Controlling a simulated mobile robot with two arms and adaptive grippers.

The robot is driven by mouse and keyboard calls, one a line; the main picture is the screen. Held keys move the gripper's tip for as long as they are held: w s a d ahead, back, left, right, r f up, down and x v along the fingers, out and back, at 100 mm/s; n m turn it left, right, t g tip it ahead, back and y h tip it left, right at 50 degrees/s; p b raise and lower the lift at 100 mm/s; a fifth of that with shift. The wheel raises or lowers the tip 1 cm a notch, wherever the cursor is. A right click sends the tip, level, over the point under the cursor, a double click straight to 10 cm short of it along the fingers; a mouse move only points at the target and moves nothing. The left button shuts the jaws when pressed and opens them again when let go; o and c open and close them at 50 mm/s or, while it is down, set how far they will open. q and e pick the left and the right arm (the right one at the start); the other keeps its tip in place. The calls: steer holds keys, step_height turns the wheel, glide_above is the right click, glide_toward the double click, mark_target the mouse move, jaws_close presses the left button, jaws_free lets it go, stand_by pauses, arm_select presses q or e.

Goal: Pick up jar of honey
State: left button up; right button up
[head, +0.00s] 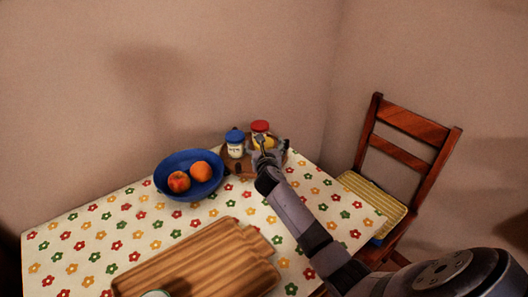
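A jar with a red lid and yellow contents (260,128), which looks like the honey, stands on a round wooden board (232,167) at the back of the table. A second jar with a blue lid and white label (235,149) stands just left of it. My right gripper (266,151) is right in front of the red-lidded jar and covers its lower part. Its fingers are small and overlap the jar, so I cannot tell whether they touch or grip it. My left gripper is not in view.
A blue bowl (165,188) with two orange fruits (201,171) sits left of the jars. A ribbed wooden cutting board (200,262) lies at the front of the flowered tablecloth (95,237). A wooden chair (408,122) stands at the right. Walls are close behind.

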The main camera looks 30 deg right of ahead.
steer(key=c, duration=1.5)
